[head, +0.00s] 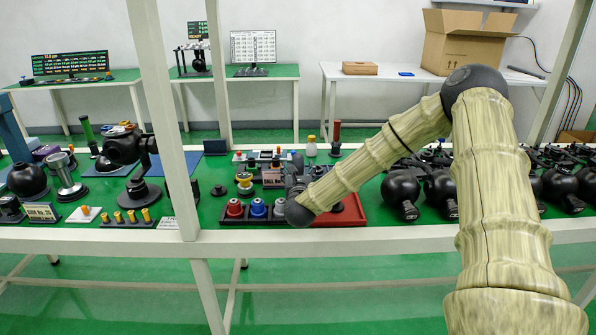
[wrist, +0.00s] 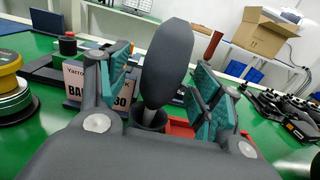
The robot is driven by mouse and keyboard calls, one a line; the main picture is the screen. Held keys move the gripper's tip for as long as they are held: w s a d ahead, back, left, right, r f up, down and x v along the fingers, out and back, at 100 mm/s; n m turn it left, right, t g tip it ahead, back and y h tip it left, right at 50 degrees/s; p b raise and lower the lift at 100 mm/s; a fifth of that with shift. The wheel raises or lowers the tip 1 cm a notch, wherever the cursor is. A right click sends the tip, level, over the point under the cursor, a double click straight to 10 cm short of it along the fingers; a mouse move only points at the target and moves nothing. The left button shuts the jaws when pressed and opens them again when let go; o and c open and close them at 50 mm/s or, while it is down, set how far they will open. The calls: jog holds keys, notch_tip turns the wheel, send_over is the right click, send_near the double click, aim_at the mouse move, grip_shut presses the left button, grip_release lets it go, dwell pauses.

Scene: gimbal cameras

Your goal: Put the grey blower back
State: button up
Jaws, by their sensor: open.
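The grey blower (wrist: 168,62) stands nearly upright in the wrist view, its rounded bulb up. Its narrow lower end goes down into a dark round cup (wrist: 150,117); how deep it sits is hard to see. My gripper (wrist: 162,85) is open, with one teal-padded finger on each side of the bulb. Gaps show between the pads and the bulb. In the head view my gripper (head: 297,172) is over the middle of the green bench, and my arm and gripper largely hide the blower there.
A red tray (head: 349,213) lies right of my gripper. Red, blue and grey-capped pots (head: 258,209) stand at the front edge. A yellow-topped metal stack (wrist: 10,85) and a lettered sign (wrist: 75,88) are at left. Black round devices (head: 402,190) crowd the right.

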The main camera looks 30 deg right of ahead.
jog(key=shift+r, duration=0.1)
jog(key=b+v, duration=0.1)
jog(key=v, duration=1)
jog(key=shift+s+a, duration=0.3)
jog(key=shift+s, duration=0.15)
